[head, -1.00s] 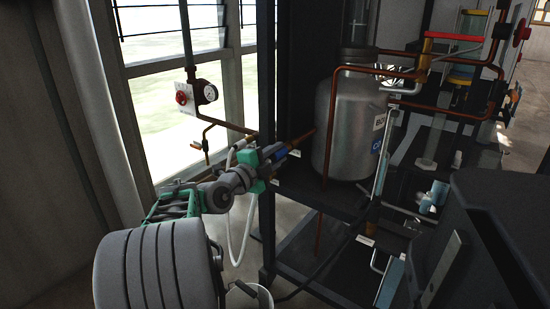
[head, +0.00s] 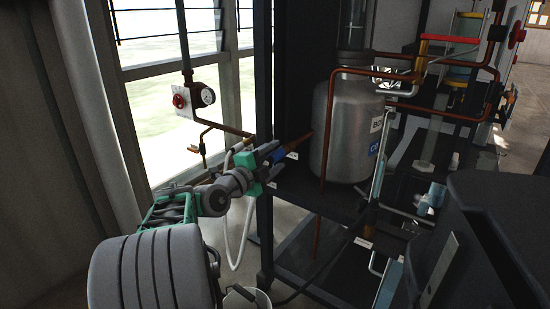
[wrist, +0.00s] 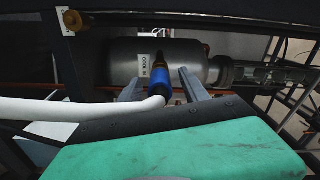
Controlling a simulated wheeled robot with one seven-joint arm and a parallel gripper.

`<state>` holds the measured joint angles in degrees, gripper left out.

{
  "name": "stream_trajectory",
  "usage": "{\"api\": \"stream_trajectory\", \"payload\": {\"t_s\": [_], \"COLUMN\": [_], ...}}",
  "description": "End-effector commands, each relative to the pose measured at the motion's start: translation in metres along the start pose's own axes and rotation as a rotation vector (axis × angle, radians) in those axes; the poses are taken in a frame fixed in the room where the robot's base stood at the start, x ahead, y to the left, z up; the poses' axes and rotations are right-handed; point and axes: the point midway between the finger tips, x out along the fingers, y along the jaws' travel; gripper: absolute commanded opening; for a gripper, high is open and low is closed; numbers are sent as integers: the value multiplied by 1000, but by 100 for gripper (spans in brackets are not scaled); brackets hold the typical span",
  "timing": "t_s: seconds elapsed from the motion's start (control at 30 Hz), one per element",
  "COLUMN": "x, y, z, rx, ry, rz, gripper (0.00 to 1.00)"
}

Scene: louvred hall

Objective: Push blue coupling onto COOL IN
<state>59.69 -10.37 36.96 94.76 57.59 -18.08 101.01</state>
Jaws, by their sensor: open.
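The blue coupling (wrist: 160,86) is between my gripper's two fingers in the wrist view, with a gap on each side. It also shows small in the head view (head: 279,155). A white hose (wrist: 90,109) runs from its near end. Its far end meets a brass-coloured fitting (wrist: 158,54) in front of the metal tank (wrist: 119,58); how far it sits on cannot be told. The COOL IN label (wrist: 144,68) is just left of that fitting. My gripper (wrist: 160,84) is open around the coupling; it is also in the head view (head: 274,160).
The tank (head: 345,130) stands on a dark shelf rack with copper pipes (head: 323,160) around it. A gauge with a red valve (head: 195,97) is at the window on the left. The hose (head: 243,230) hangs below my gripper. A rack post (head: 264,100) is close by.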

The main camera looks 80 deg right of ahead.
Motion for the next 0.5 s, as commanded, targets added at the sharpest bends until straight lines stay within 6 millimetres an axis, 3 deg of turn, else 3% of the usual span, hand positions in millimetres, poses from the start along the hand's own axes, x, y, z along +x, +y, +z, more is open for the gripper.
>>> {"api": "stream_trajectory", "payload": {"t_s": [0.5], "x": [-65], "y": [3], "z": [2], "rx": [2], "ry": [-2], "rz": [-2], "gripper": [53]}}
